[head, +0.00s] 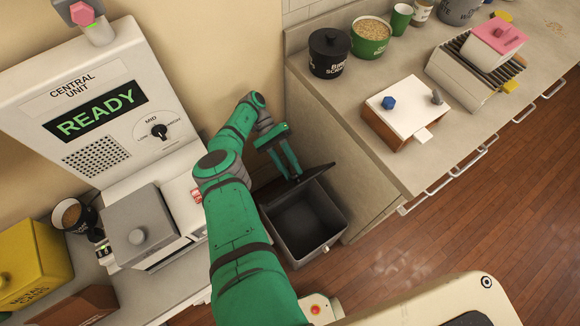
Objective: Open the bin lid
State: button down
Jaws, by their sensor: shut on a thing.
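The bin (328,240) is a dark grey box on the floor between the two counters, with its inside showing empty and dark. Its black lid (312,177) is tilted up along the bin's far side, away from the opening. My green gripper (289,174) is at the lid's upper left part, shut on the lid. The exact contact between fingers and lid is partly hidden by the fingers.
The right counter (345,120) carries a black canister (329,58), a green tub (370,42) and a white-topped box (405,108). Drawer handles (440,187) stick out from its front. The left counter holds the central unit (90,110) and a grey box (140,225). Wooden floor (480,225) is open at right.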

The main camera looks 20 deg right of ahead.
jog(key=shift+a+f, duration=0.1)
jog(key=c, duration=1.4)
grip_release()
jog(key=shift+w, duration=0.2)
jog(key=shift+o, duration=0.2)
jog(key=s+a+r, duration=0.3)
jog(key=s+r, duration=1)
jog(key=s, duration=0.1)
jog(key=shift+a, duration=0.2)
jog(key=shift+c, duration=0.2)
